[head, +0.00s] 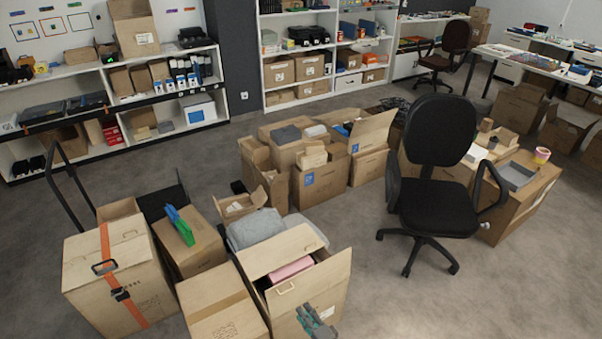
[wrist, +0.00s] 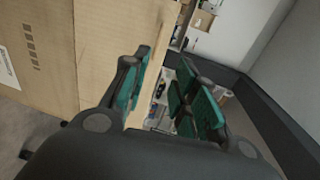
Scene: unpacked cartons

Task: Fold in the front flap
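An open tan carton (head: 284,322) stands at the bottom centre of the head view, with a pink item (head: 290,270) inside. One flap with a handle slot (head: 266,260) stands out at its upper left, and another panel (head: 334,280) stands at its right. I cannot tell for sure which is the front flap. My gripper (head: 309,315) is low in front of the carton's near side. In the wrist view, its teal-padded fingers (wrist: 165,95) are apart. A cardboard panel (wrist: 105,50) fills the left, its edge beside the left finger; contact is unclear.
A closed carton (head: 222,305) stands close on the left, and a strapped carton (head: 118,275) beyond it. Grey cloth (head: 255,228) lies behind the open carton. A black office chair (head: 435,190) stands to the right. Floor at the lower right is clear.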

